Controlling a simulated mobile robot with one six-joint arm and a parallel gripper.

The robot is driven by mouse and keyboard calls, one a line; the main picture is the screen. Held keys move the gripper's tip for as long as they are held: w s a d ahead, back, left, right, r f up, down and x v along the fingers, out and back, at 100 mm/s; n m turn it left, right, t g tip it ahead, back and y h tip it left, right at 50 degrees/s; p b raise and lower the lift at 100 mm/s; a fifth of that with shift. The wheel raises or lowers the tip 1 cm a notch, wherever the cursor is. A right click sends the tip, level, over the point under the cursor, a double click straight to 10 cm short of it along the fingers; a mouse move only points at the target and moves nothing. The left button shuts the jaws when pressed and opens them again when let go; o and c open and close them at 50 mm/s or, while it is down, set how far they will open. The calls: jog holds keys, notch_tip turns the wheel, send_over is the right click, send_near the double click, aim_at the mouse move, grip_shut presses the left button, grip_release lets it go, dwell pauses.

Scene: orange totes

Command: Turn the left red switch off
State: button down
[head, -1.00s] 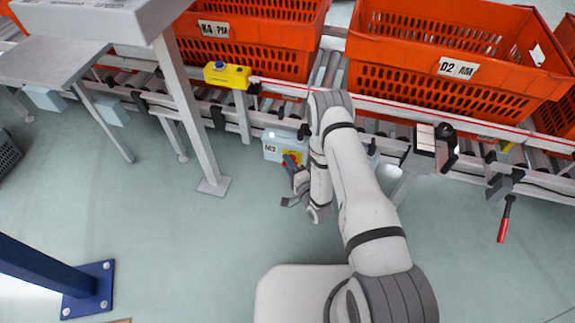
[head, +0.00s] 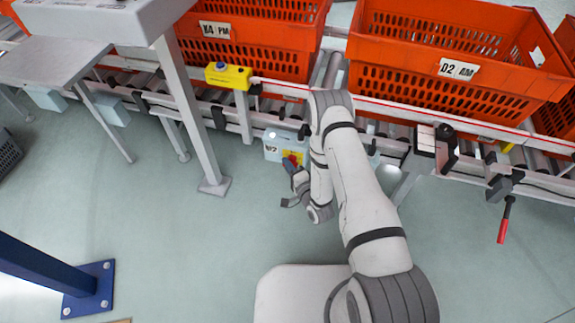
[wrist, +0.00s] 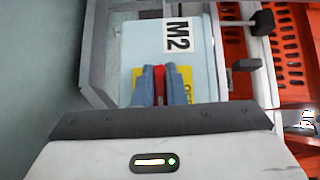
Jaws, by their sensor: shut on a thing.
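The red switch (wrist: 159,83) sits on a yellow plate (wrist: 137,76) on a pale blue box (wrist: 140,45) labelled M2. In the wrist view, my gripper (wrist: 160,70) has one blue-grey finger on each side of the red switch and is shut on it. The fingers hide most of the plate and its lettering. In the head view, the box (head: 272,150) hangs below the conveyor, with the red switch (head: 291,159) showing small at its right side and my gripper (head: 295,168) right at it.
Orange totes (head: 455,95) stand on the roller conveyor above the box. A yellow button box (head: 228,76) is on the conveyor's edge. A grey post (head: 195,115) stands to the left, and a red-handled lever (head: 504,220) hangs at the right. The floor in front is clear.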

jog(key=shift+w+d+r+n+g+h+p, duration=0.3)
jog(key=shift+n+g+h+p, duration=0.2)
jog(key=shift+n+h+p, duration=0.3)
jog(key=n+g+h+p, duration=0.2)
jog(key=h, duration=0.1)
jog(key=shift+w+f+n+g, duration=0.1)
jog(key=shift+f+n+g, duration=0.05)
jog(key=shift+n+g, duration=0.2)
jog(key=n+g+h, duration=0.1)
jog(key=n+h, duration=0.1)
jog(key=h, duration=0.2)
jog(key=shift+n+p, duration=0.25)
jog(key=shift+p, duration=0.1)
jog(key=shift+d+f+n+g+h, duration=0.1)
jog(key=shift+n+g+h, duration=0.65)
jog(key=shift+h, duration=0.65)
jog(key=c, duration=1.5)
grip_release()
jog(key=shift+s+f, duration=0.15)
jog(key=shift+s, duration=0.05)
